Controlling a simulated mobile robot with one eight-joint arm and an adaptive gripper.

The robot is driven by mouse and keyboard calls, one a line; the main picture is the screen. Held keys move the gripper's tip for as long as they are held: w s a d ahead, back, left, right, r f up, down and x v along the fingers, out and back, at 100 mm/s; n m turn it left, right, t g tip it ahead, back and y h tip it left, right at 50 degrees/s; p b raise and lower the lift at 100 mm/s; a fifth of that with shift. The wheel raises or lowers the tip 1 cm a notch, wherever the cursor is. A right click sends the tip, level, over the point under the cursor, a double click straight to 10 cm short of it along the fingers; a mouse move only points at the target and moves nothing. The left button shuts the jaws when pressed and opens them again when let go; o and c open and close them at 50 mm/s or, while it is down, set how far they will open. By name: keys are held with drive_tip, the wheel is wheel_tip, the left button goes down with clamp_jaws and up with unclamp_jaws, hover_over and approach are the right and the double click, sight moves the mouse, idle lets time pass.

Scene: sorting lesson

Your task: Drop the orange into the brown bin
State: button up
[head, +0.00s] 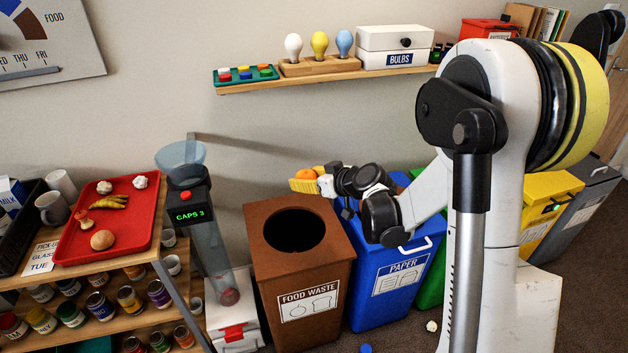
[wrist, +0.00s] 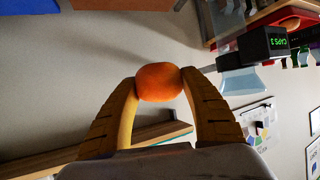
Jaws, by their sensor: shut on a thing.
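The orange (wrist: 160,82) is held between the two yellow fingertips of my gripper (wrist: 159,86) in the wrist view. In the head view the orange (head: 306,174) shows small among the yellow fingers of my gripper (head: 305,179). My gripper is shut on it, up in the air. The brown bin (head: 265,262), labelled FOOD WASTE, stands on the floor with a round dark opening in its top. In the head view my gripper appears above and to the right of that opening, near the bin's back right corner. What lies inside the bin is too dark to see.
A blue PAPER bin (head: 367,297) stands right of the brown bin, with green and yellow (head: 545,200) bins beyond. A caps counter (head: 188,199) stands left. A red tray (head: 119,245) with food lies on the shelf unit. A wall shelf (head: 290,82) holds bulbs and boxes.

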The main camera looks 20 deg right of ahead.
drive_tip(key=w+f+n+y+b, duration=0.1)
drive_tip(key=w+f, duration=0.3)
drive_tip(key=f, duration=0.7)
drive_tip(key=w+f+n+g+b, duration=0.1)
drive_tip(key=w+f+b, duration=0.2)
drive_tip(key=f, duration=0.8)
drive_tip(key=shift+w+a+y, duration=0.25)
drive_tip(key=shift+w+y, duration=0.15)
drive_tip(key=shift+w, duration=0.7)
drive_tip(key=o, duration=1.2)
drive_tip(key=shift+o, duration=0.2)
drive_tip(key=v, duration=1.2)
